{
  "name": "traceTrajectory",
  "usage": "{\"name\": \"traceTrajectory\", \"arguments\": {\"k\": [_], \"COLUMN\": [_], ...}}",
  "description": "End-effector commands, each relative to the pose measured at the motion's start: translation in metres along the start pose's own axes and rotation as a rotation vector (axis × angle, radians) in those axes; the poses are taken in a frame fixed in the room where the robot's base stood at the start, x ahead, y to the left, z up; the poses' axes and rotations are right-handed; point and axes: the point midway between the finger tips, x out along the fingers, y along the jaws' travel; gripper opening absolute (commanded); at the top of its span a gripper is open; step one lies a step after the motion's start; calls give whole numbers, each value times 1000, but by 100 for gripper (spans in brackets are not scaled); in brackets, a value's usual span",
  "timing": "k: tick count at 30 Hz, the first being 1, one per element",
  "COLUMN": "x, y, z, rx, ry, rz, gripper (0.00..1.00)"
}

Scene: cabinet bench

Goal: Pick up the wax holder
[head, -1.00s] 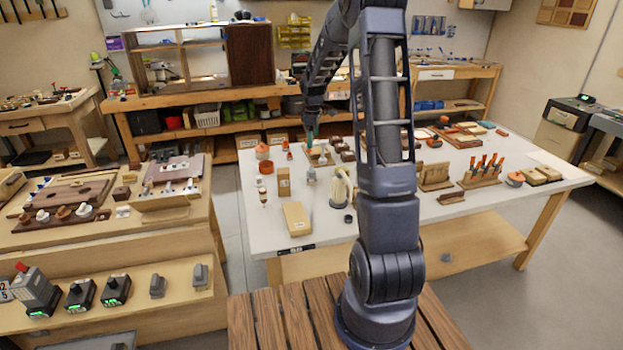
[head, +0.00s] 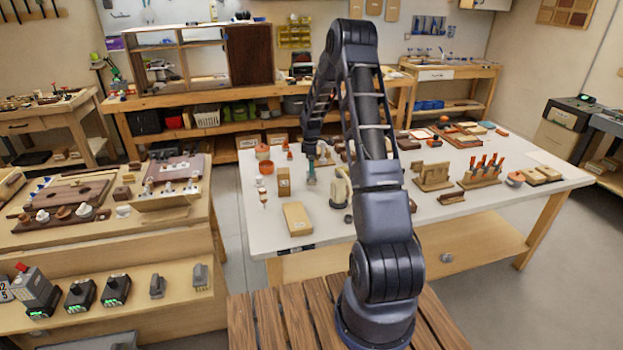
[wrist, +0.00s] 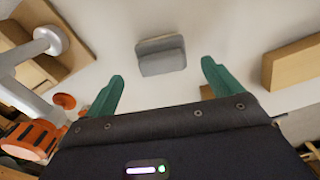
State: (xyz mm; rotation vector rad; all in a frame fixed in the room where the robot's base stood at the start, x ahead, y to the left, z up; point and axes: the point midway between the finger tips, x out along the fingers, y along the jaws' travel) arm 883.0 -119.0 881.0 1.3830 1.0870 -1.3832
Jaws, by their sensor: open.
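My gripper (head: 311,178) is low over the white table's left part, its green fingers pointing down. In the wrist view my gripper (wrist: 163,70) is open, with nothing between its fingers. A small grey block with a stepped top (wrist: 162,54) shows just past the fingertips, roughly centred between them and apart from both. It may be the wax holder; the frames do not make this certain. In the head view my fingers hide its place.
A cream upright object (head: 340,187) stands close right of my gripper. A wooden block (head: 284,182) stands to the left, and a tan box (head: 297,218) lies nearer the front edge. In the wrist view a grey-white knobbed object (wrist: 40,45) is at left.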

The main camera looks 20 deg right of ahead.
Motion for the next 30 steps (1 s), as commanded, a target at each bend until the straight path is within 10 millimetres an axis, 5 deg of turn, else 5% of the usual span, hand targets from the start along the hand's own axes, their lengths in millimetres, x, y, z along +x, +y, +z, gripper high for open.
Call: {"name": "traceTrajectory", "arguments": {"k": [18, 26, 30], "x": [63, 69, 68], "y": [-3, -3, -3], "z": [2, 2, 2], "rx": [1, 1, 1], "ry": [-1, 0, 0], "rz": [-2, 1, 0], "gripper": [91, 91, 69]}}
